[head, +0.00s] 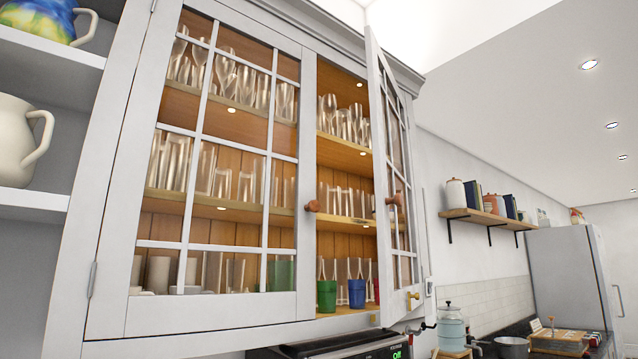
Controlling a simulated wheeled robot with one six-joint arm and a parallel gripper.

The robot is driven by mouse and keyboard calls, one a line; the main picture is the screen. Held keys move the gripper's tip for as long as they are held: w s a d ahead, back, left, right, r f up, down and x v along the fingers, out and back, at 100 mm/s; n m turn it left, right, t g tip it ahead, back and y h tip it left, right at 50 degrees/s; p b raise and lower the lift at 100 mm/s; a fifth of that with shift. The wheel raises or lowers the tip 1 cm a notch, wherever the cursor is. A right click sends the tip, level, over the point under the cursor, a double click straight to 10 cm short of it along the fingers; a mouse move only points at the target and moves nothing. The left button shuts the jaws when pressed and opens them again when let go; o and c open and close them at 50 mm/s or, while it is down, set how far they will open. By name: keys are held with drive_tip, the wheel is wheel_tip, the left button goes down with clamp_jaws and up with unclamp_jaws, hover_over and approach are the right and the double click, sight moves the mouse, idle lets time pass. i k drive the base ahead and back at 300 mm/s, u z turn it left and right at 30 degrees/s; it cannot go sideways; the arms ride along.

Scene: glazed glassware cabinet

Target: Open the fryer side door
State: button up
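A glazed, pale grey two-door cabinet fills the middle of the head view. Its right door (378,130) stands open, swung outward and seen nearly edge-on, with a round brown knob (395,199) and a brass latch (412,297) low on it. Its left door (142,200) is shut, with a brown knob (312,206) at its right edge. A black appliance (350,348) with a lit green display shows below the cabinet, mostly cut off. My gripper is not in view.
Glasses (345,120) and coloured cups (327,294) stand on the cabinet's wooden shelves. Open shelves with jugs (20,140) are at left. At right are a wall shelf (480,217), a fridge (570,270) and a blue-tinted dispenser (452,330).

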sight(393, 304)
drive_tip(key=u, duration=0.9)
drive_tip(key=k, duration=0.1)
drive_tip(key=z, duration=2)
drive_tip(key=i, duration=1.2)
drive_tip(key=u, duration=0.15)
